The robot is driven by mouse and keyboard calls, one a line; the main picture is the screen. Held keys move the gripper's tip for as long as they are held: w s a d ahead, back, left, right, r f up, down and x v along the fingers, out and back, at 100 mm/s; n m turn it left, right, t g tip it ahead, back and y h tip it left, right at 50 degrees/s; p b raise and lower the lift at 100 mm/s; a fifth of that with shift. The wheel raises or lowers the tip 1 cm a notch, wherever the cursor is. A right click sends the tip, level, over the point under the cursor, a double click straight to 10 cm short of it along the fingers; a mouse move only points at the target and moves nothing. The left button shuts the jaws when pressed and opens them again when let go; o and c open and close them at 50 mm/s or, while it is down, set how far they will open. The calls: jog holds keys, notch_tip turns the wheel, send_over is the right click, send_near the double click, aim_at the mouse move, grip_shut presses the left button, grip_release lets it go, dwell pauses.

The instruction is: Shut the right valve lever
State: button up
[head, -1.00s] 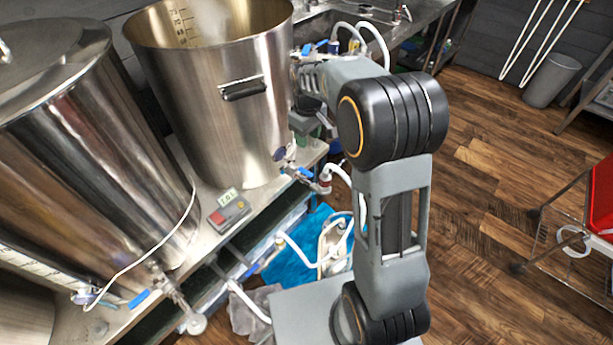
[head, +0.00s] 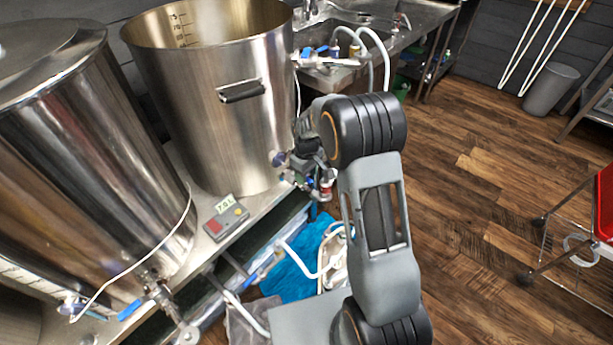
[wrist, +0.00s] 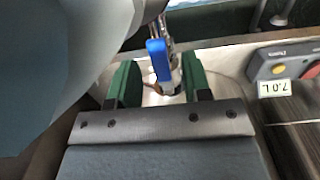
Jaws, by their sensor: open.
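The right kettle (head: 215,110) is a tall steel pot with a valve low on its right side. In the head view my gripper (head: 308,178) is at this valve and hides most of its lever. The wrist view shows the blue valve lever (wrist: 158,60) in the gap between the green fingers of my gripper (wrist: 159,82). The gripper is open, with a finger on each side of the lever. I cannot tell whether either finger touches it.
A second steel kettle (head: 85,170) stands at left, with its own blue lever (head: 130,309). A control box (head: 226,217) marked 7.0 L sits on the bench between them. A sink with blue-handled taps (head: 322,50) is behind. White hoses hang below.

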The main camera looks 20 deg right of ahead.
jog(key=shift+f, duration=0.4)
grip_shut()
dwell(0.4)
